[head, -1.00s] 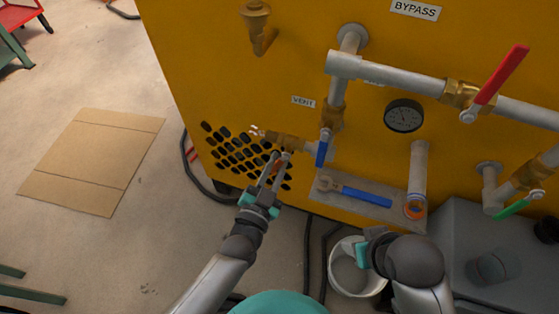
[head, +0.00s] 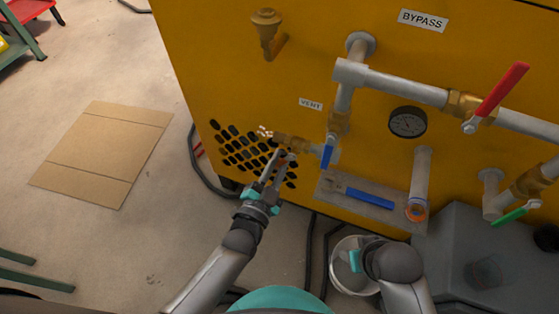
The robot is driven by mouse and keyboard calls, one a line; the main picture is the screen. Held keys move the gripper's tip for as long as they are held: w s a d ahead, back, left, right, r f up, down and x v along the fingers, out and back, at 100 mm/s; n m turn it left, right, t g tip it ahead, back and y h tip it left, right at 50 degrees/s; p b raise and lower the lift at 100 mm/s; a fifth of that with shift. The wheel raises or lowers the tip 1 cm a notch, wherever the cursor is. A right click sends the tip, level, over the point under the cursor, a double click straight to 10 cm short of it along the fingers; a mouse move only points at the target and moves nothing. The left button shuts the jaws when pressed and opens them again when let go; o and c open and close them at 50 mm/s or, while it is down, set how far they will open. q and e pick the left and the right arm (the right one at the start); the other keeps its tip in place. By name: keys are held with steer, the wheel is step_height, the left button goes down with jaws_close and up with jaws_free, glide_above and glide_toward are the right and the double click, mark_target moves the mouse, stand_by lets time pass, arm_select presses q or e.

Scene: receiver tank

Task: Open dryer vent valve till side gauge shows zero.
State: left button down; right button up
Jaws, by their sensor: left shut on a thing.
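The small brass vent valve (head: 290,142) sticks out to the left from the pipe under the VENT label (head: 311,104) on the yellow panel. My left gripper (head: 284,160) is shut on the vent valve from below. Its fingers hide part of the valve's handle, so I cannot tell how far it is turned. Small pale specks show at the valve's left end. The round black side gauge (head: 407,123) is to the right; its needle is too small to read surely. My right gripper (head: 357,261) is over the white bucket, its fingers mostly hidden.
A blue lever (head: 327,157) hangs close right of the vent valve. A red lever (head: 501,90) and a green lever (head: 513,215) are farther right. A plate with a blue-handled tool (head: 366,198) sits below. The white bucket (head: 341,284) stands on the floor; cardboard (head: 102,153) lies left.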

arm_select(q)
steer(key=c, duration=0.8)
jaws_free()
steer(key=shift+s, duration=0.1)
steer(key=shift+s+a, duration=0.1)
steer(key=shift+s, duration=0.2)
steer(key=p+v, duration=0.4)
steer(key=v, duration=1)
steer(key=shift+s+a, duration=0.1)
steer(key=shift+s, duration=0.1)
arm_select(e)
steer(key=s+d+f+g, duration=0.1)
steer(key=s+f, duration=0.3)
steer(key=f, duration=0.4)
steer(key=shift+f, duration=0.15)
steer(key=shift+d, duration=0.1)
